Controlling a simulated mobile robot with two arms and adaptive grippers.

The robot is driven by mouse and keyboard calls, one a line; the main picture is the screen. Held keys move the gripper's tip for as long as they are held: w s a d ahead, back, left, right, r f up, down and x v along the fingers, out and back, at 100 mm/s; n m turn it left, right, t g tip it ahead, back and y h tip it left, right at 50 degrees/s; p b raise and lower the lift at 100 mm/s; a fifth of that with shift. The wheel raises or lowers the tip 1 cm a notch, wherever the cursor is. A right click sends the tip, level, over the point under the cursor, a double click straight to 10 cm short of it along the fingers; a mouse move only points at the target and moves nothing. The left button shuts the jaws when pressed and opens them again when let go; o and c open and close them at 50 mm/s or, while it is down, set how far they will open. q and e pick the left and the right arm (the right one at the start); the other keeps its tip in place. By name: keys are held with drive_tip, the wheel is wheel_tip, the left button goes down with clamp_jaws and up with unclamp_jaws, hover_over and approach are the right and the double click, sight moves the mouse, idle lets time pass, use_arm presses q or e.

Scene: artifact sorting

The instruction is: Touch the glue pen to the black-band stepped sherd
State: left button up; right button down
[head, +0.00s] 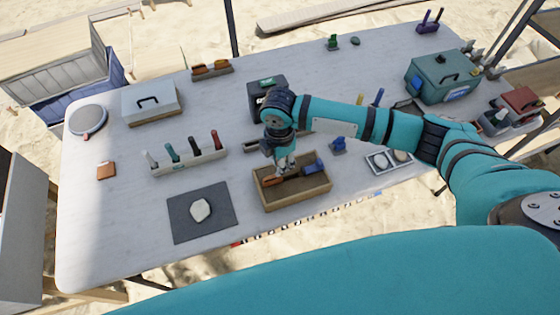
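My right gripper (286,168) points down over a wooden tray (297,204) with a brown bed. Its fingers are small and partly merged with what lies under them, so I cannot tell if they hold anything. An orange-brown piece (270,181) and a blue piece (313,166) show in the tray beside the fingers. A rack (188,162) to the left holds several upright pen-like tools, one of them red (216,139); I cannot tell which is the glue pen. A pale sherd (200,210) lies on a dark grey mat (182,225). No black band is readable on any piece. My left gripper is out of view.
A black box (264,88) stands behind my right wrist. A light box (151,103), a round dish (88,119) and a brown block (106,171) are at the left. A teal toolbox (441,78) is at the right. The table's front left is clear.

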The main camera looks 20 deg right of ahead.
drive_tip(key=shift+f, duration=0.6)
idle(0.7)
drive_tip(key=shift+s+f, duration=0.1)
idle(2.1)
drive_tip(key=shift+r+p, duration=4.1)
drive_tip(key=shift+p, duration=0.4)
